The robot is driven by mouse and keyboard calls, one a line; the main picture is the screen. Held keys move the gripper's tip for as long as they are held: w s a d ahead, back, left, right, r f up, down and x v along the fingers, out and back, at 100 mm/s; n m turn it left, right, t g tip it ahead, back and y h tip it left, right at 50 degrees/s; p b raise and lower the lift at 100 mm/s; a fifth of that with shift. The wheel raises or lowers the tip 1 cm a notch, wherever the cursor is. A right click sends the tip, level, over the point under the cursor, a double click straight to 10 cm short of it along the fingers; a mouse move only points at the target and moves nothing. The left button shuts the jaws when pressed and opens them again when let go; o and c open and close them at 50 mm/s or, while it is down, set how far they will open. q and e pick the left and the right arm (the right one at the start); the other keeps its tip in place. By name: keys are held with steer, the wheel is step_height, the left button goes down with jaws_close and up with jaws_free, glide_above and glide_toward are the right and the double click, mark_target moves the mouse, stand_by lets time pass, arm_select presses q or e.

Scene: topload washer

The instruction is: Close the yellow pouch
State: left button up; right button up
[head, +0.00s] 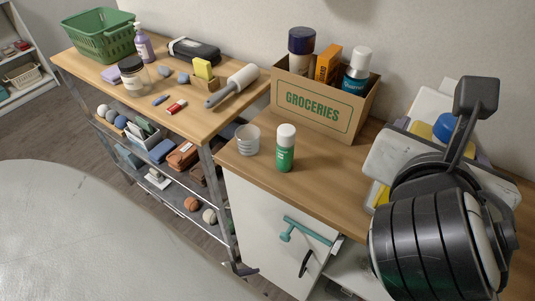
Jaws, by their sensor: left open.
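My left gripper (402,162) is at the right, over the wooden counter, with its dark wrist and arm filling the lower right. Its jaws are open, but its fingertips are hard to make out. A small yellow patch (380,195) shows at the counter beside and under the gripper. It may be part of the yellow pouch, but most of it is hidden, so I cannot tell its shape or whether it is closed. My right gripper is not in view.
A groceries box (322,104) holding several containers stands behind the counter's middle. A blue round thing (445,127) is behind the gripper. A loaded shelf unit (220,112) stands at the left.

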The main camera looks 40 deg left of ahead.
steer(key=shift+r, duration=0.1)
arm_select(q)
step_height(320, 180, up, 9)
steer(key=w+d+n+t, duration=0.1)
steer(key=d+n, duration=0.1)
steer(key=n, duration=0.3)
steer(key=shift+w+d+n+t, duration=0.15)
steer(key=shift+d+n+t, duration=0.15)
steer(key=shift+t, duration=0.1)
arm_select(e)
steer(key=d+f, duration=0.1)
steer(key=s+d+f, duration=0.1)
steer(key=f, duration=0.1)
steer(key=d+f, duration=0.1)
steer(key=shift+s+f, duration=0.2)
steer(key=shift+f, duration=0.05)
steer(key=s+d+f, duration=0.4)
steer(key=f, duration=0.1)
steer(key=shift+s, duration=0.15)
